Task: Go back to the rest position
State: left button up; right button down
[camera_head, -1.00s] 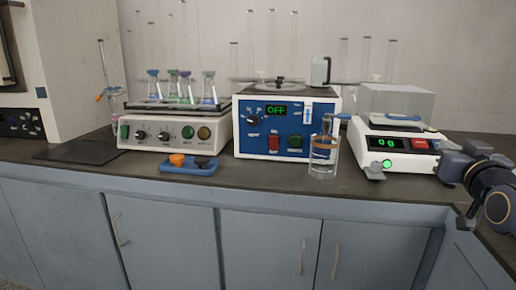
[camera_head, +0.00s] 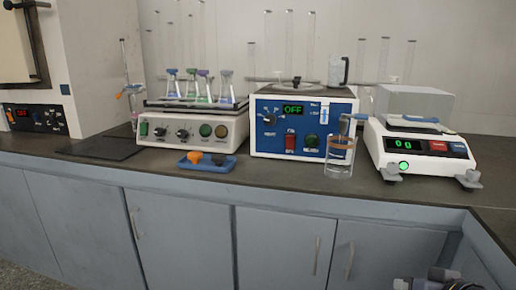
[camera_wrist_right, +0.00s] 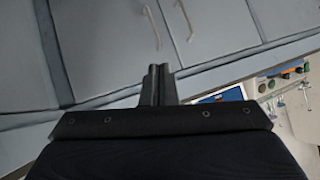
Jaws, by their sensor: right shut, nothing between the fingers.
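My right gripper (camera_wrist_right: 160,75) shows in the right wrist view with its two fingers together and nothing between them. It faces the grey cabinet doors (camera_wrist_right: 105,45). In the head view only a dark part of my right arm shows at the bottom right edge, below the bench top and in front of the cabinets. My left gripper is in neither view.
Grey cabinets (camera_head: 180,230) stand below. The bench's front strip is mostly clear.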

jog(key=s+a+f+n+g+y, duration=0.1)
jog(key=s+a+f+g+y, duration=0.3)
jog(key=s+a+f, duration=0.65)
notch_tip(320, 180, up, 35)
jog(key=s+d+g+h+p, duration=0.1)
jog(key=p, duration=3.4)
jog(key=shift+d+p, duration=0.3)
jog(key=shift+d, duration=0.05)
jog(key=shift+s, duration=0.1)
